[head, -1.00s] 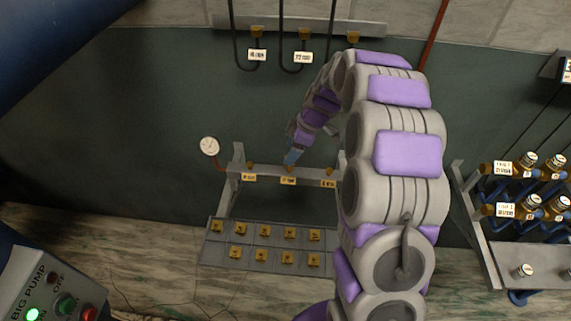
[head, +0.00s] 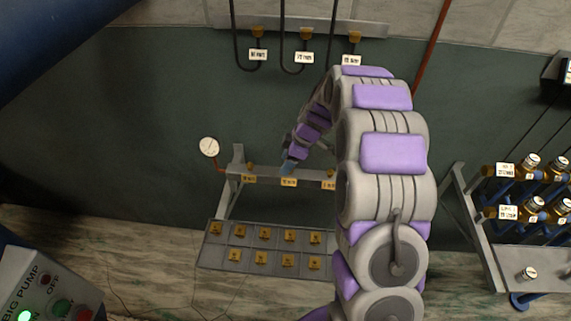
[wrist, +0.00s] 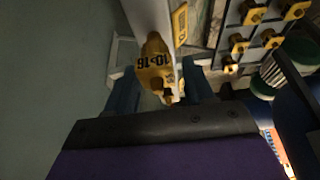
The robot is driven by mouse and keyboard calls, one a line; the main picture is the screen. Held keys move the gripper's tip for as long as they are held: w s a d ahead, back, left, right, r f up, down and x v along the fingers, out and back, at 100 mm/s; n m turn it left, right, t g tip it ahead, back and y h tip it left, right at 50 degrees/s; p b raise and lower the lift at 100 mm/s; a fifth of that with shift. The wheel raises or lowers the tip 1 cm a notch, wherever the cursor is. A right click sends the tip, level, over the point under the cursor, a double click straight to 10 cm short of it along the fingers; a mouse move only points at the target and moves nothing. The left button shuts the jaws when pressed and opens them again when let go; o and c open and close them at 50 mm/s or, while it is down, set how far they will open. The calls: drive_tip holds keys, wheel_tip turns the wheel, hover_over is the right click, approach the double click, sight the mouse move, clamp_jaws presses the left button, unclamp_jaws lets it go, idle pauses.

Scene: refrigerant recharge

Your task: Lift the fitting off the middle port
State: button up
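In the wrist view a yellow fitting (wrist: 155,68) marked with dark digits sits on the pale rail (wrist: 143,18). My gripper (wrist: 160,92) has its two blue fingers on either side of the fitting's lower end. Gaps show between the fingers and the fitting, so the gripper looks open.
A panel (head: 207,262) with several yellow fittings lies below the rail. A gauge (head: 209,147) stands at the rail's left end. Black hoses (head: 282,40) hang from an upper rail. A bottle rack (head: 480,222) is at right, a pump box (head: 25,290) at lower left.

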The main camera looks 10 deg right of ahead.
drive_tip(key=shift+d, duration=1.05)
drive_tip(key=c, duration=0.3)
drive_tip(key=shift+d, duration=0.1)
drive_tip(key=shift+c, duration=0.8)
drive_tip(key=shift+s+a, duration=0.15)
drive_tip(key=shift+a, duration=0.75)
drive_tip(key=c, duration=0.4)
drive_tip(key=shift+d, duration=0.15)
drive_tip(key=shift+c, duration=0.2)
